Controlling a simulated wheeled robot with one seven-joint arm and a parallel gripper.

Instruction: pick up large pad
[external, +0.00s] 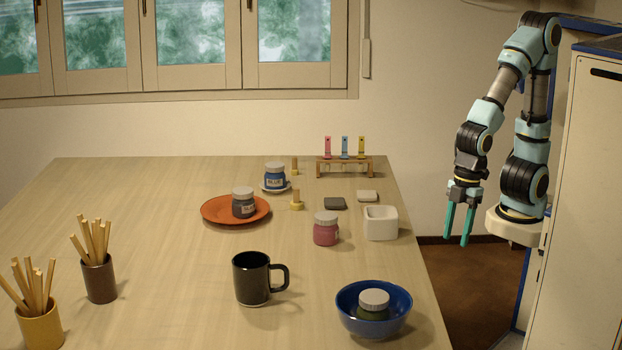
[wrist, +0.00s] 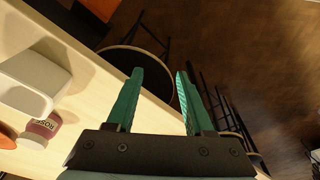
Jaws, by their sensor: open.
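Two flat pads lie on the table: a dark grey one (external: 335,203) and a cream one (external: 367,196) just to its right and a little farther back. The grey one looks slightly larger. My gripper (external: 457,238) hangs beyond the table's right edge, pointing down, to the right of both pads and touching nothing. In the wrist view its two teal fingers (wrist: 160,72) are apart with nothing between them. Neither pad can be made out in the wrist view.
A white square container (external: 381,224) and a pink jar (external: 326,230) stand in front of the pads. A blue bowl (external: 350,318) and black mug (external: 252,279) are nearer the front.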

